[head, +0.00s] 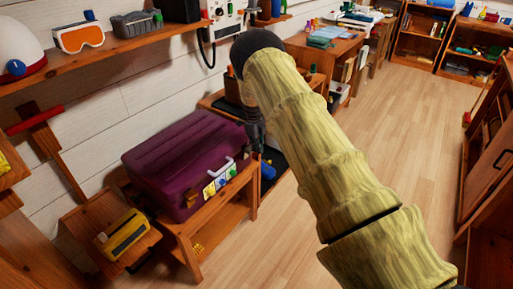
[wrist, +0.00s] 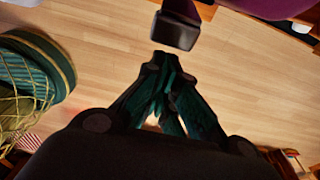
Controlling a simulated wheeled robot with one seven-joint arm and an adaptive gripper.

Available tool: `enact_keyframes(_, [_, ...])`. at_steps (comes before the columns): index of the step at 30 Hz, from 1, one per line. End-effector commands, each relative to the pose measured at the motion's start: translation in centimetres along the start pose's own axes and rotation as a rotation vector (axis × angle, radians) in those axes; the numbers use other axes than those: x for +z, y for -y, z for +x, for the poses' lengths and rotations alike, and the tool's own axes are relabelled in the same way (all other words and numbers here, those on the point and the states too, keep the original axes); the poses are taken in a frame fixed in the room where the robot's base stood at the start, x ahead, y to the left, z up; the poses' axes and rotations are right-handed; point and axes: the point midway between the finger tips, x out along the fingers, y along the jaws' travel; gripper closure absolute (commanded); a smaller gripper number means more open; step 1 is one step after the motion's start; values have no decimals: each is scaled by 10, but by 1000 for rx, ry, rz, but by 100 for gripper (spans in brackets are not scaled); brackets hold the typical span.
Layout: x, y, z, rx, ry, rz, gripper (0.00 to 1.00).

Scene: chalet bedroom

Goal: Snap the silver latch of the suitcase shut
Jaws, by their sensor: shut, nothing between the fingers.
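The purple suitcase (head: 185,150) stands with its lid down on a low wooden bench, left of centre in the head view. A pale handle (head: 221,166) and several coloured stickers are on its front. A small metallic piece (head: 191,198) sits at the front's left end; I cannot tell if it is the latch or how it stands. A purple part of the suitcase (wrist: 268,7) shows at the wrist view's top edge. My gripper (head: 254,142) is beside the suitcase's right end, partly hidden by my arm. In the wrist view its fingers (wrist: 164,62) are together and empty.
A dark block (wrist: 176,30) lies just beyond my fingertips in the wrist view; I cannot tell what it is. The bench (head: 215,215) has a lower shelf. A yellow object (head: 125,235) lies on a wooden stand to the left. The floor (head: 410,130) on the right is clear.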

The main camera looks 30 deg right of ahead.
Motion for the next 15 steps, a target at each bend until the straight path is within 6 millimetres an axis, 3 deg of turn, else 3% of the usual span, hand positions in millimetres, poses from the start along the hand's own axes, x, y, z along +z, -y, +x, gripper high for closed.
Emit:
enact_keyframes(8, [-35,8,9,4,-2,9,100])
enact_keyframes(15, [-21,3,-39,-1,1,-4,100])
